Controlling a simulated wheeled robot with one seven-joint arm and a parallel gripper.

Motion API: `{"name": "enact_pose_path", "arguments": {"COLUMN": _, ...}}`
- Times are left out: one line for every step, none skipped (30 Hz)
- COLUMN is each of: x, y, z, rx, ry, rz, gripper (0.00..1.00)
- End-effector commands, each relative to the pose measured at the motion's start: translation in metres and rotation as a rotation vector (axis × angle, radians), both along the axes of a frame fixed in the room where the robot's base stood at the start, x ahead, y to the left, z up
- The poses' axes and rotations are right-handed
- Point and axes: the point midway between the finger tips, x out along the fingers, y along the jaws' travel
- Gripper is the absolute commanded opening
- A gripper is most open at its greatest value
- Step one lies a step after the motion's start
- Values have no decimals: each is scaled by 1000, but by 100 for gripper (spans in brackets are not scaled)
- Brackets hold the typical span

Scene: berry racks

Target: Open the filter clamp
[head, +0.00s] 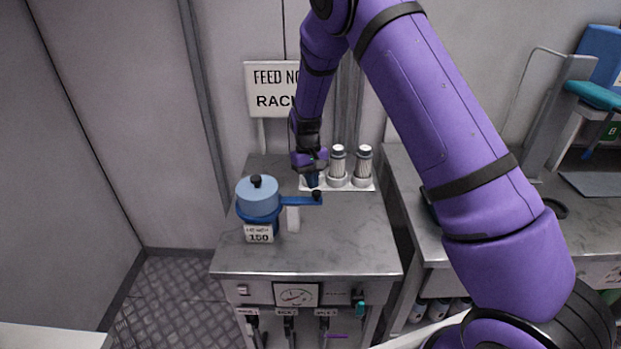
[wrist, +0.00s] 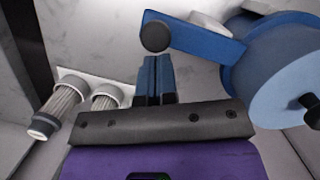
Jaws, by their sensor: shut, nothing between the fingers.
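The filter housing (head: 258,197) is a light blue lidded pot with a black knob, held in a darker blue ring at the left of the steel bench. Its blue clamp handle (head: 295,200) sticks out to the right and ends in a black ball. In the wrist view the blue handle (wrist: 195,40) runs from the housing (wrist: 285,75) at the right to the black ball (wrist: 155,35). My gripper (head: 313,183) is above the bench, behind the ball end in the head view. Its blue fingers (wrist: 155,75) are shut and empty, close to the ball; contact cannot be told.
White filter cartridges (head: 364,163) stand in a white rack (head: 350,186) just right of my gripper. A sign (head: 270,90) stands behind. A small number card (head: 258,233) is in front of the housing. The bench's front right (head: 345,245) is clear.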

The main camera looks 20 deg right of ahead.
Motion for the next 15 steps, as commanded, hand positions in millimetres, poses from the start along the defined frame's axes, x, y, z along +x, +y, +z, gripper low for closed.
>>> {"name": "enact_pose_path", "arguments": {"x": 0, "y": 0, "z": 0, "rx": 0, "ry": 0, "rz": 0, "gripper": 0}}
{"name": "enact_pose_path", "arguments": {"x": 0, "y": 0, "z": 0, "rx": 0, "ry": 0, "rz": 0, "gripper": 0}}
{"name": "enact_pose_path", "arguments": {"x": 0, "y": 0, "z": 0, "rx": 0, "ry": 0, "rz": 0, "gripper": 0}}
{"name": "enact_pose_path", "arguments": {"x": 0, "y": 0, "z": 0, "rx": 0, "ry": 0, "rz": 0, "gripper": 0}}
{"name": "enact_pose_path", "arguments": {"x": 0, "y": 0, "z": 0, "rx": 0, "ry": 0, "rz": 0, "gripper": 0}}
{"name": "enact_pose_path", "arguments": {"x": 0, "y": 0, "z": 0, "rx": 0, "ry": 0, "rz": -2, "gripper": 0}}
{"name": "enact_pose_path", "arguments": {"x": 0, "y": 0, "z": 0, "rx": 0, "ry": 0, "rz": -4, "gripper": 0}}
{"name": "enact_pose_path", "arguments": {"x": 0, "y": 0, "z": 0, "rx": 0, "ry": 0, "rz": -7, "gripper": 0}}
{"name": "enact_pose_path", "arguments": {"x": -1, "y": 0, "z": 0, "rx": 0, "ry": 0, "rz": -12, "gripper": 0}}
{"name": "enact_pose_path", "arguments": {"x": -1, "y": 0, "z": 0, "rx": 1, "ry": 0, "rz": -19, "gripper": 0}}
{"name": "enact_pose_path", "arguments": {"x": -1, "y": 0, "z": 0, "rx": 0, "ry": 0, "rz": -26, "gripper": 0}}
{"name": "enact_pose_path", "arguments": {"x": -2, "y": 0, "z": 0, "rx": 0, "ry": 0, "rz": -38, "gripper": 0}}
{"name": "enact_pose_path", "arguments": {"x": -3, "y": 0, "z": 0, "rx": 0, "ry": 0, "rz": -44, "gripper": 0}}
{"name": "enact_pose_path", "arguments": {"x": -3, "y": 0, "z": 0, "rx": 1, "ry": 0, "rz": -49, "gripper": 0}}
{"name": "enact_pose_path", "arguments": {"x": -3, "y": 0, "z": 0, "rx": 1, "ry": 0, "rz": -54, "gripper": 0}}
